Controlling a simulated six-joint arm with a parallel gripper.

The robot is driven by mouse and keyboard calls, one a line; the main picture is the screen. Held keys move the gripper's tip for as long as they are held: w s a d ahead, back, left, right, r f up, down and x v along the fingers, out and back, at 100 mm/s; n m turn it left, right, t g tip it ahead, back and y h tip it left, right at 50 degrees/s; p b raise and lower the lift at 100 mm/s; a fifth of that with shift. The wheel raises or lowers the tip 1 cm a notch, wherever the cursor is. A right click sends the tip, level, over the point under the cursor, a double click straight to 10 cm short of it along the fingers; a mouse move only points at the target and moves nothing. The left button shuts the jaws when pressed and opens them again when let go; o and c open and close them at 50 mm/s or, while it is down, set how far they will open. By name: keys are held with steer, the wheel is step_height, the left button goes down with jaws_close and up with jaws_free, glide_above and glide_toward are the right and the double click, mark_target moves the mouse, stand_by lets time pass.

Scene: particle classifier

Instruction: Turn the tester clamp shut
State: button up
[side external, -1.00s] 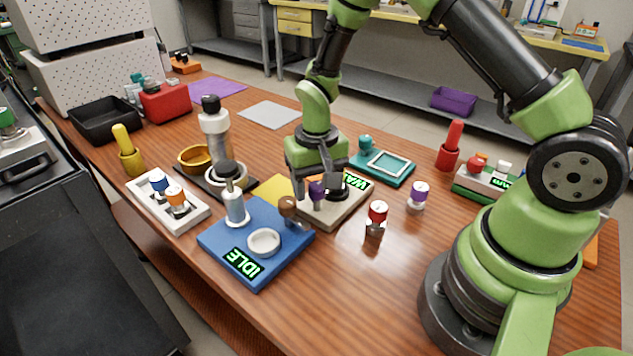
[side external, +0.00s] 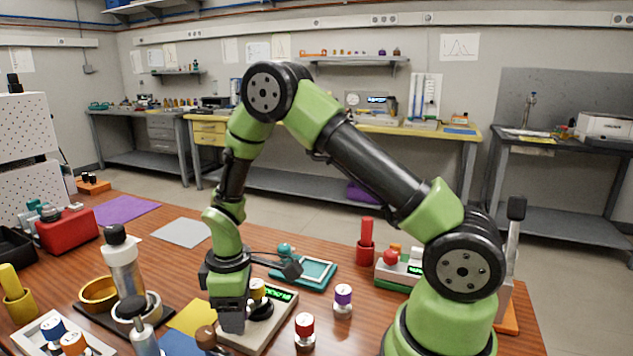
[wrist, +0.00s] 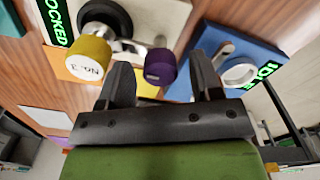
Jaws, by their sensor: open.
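The tester is a beige block (side external: 285,314) with a black round part (side external: 262,309) and a green-lit display (side external: 277,292). Contact cannot be told. In the side view my gripper (side external: 232,322) hides the knob.
A blue station (wrist: 247,45) with a white ring is close to the right finger in the wrist view. Red-capped (side external: 304,328) and purple-capped (side external: 343,298) pieces stand right of the tester. A teal tray (side external: 318,274) lies behind it.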

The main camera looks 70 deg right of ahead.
steer(key=n, duration=0.6)
steer(key=shift+r+n, duration=0.35)
steer(key=shift+n, duration=0.25)
step_height(320, 180, up, 9)
steer(key=shift+r, duration=0.1)
steer(key=s+a+r+m+t+y, duration=0.2)
steer(key=s+r+m+t, duration=0.5)
steer(key=s+r+m, duration=0.8)
steer(key=shift+s+a+r+m, duration=0.25)
steer(key=shift+s+a+m, duration=0.3)
steer(key=shift+a+m, duration=0.1)
